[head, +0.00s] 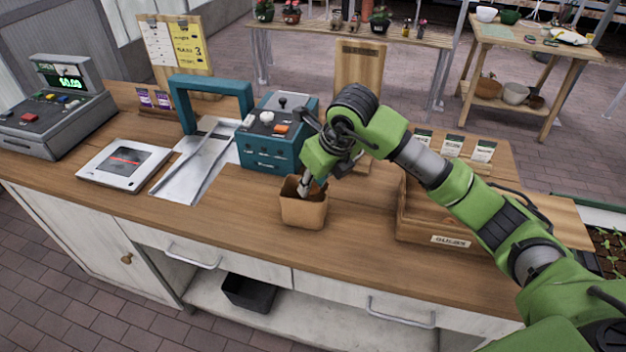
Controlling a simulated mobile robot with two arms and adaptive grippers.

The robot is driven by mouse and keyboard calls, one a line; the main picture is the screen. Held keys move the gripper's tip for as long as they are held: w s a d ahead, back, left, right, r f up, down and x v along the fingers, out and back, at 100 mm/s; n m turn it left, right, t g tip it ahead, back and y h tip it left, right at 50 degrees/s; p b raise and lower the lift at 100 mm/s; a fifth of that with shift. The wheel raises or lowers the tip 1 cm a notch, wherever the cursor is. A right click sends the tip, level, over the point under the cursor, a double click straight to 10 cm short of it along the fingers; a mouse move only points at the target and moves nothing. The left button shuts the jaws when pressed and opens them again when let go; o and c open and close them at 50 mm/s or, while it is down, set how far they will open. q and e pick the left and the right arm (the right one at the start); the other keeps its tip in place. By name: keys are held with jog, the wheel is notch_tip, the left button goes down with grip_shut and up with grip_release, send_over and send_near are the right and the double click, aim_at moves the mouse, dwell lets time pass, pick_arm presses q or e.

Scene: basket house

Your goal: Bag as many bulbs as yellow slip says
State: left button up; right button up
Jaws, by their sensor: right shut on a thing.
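The yellow slip (187,43) is pinned to a board at the back left and shows a large figure 3. A brown paper bag (304,212) stands open and upright on the counter. My right gripper (306,188) points down into the bag's mouth, shut on what seems to be a bulb; the bag and fingers hide most of it. A wooden crate with a bulbs label (450,240) stands to the right; my right arm covers much of its inside. My left gripper is not in view.
A teal machine (270,150) stands close behind the bag. A metal tray with a teal arch (205,160), a white scale-like device (124,163) and a cash register (55,112) stand left. Seed packets (452,146) stand behind the crate. The counter's front strip is clear.

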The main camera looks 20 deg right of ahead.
jog(key=o, duration=1)
jog(key=shift+r, duration=0.1)
jog(key=v, duration=1.1)
jog(key=shift+s+r, duration=0.2)
jog(key=shift+r, duration=0.15)
